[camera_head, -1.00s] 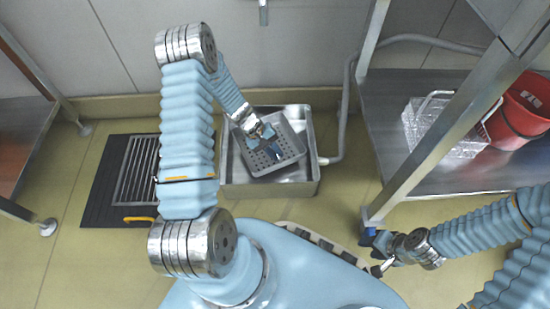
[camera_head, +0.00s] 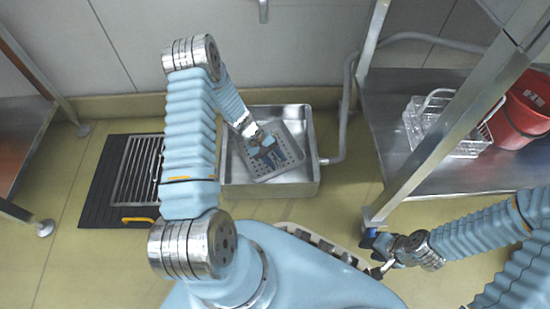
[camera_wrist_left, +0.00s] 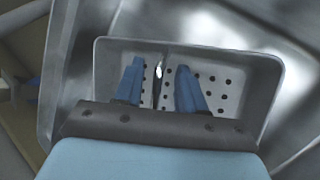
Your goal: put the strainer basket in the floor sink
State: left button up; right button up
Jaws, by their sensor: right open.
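The grey perforated strainer basket (camera_head: 287,171) is inside the steel floor sink (camera_head: 308,187), turned at an angle to its walls. My left gripper (camera_head: 268,155) reaches down into the basket. In the left wrist view, the blue fingers (camera_wrist_left: 160,85) stand apart inside the basket (camera_wrist_left: 262,75), with a thin upright bar between them and a gap on each side. The sink wall (camera_wrist_left: 62,60) surrounds the basket there. The basket's underside is hidden, so I cannot tell whether it rests flat. My right gripper (camera_head: 374,256) is open and empty, at the lower right.
A black mat with a slotted grate (camera_head: 137,170) and yellow handle lies left of the sink. A steel shelf at right holds a wire basket (camera_head: 440,125) and a red bucket (camera_head: 520,112). A shelf leg (camera_head: 400,175) and grey pipe (camera_head: 345,110) stand right of the sink.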

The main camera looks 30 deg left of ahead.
pick_arm(q)
jog(key=shift+r, duration=0.2)
jog(key=p+v, duration=0.2)
jog(key=v, duration=1)
jog(key=shift+p, duration=0.35)
jog(key=shift+f, duration=0.1)
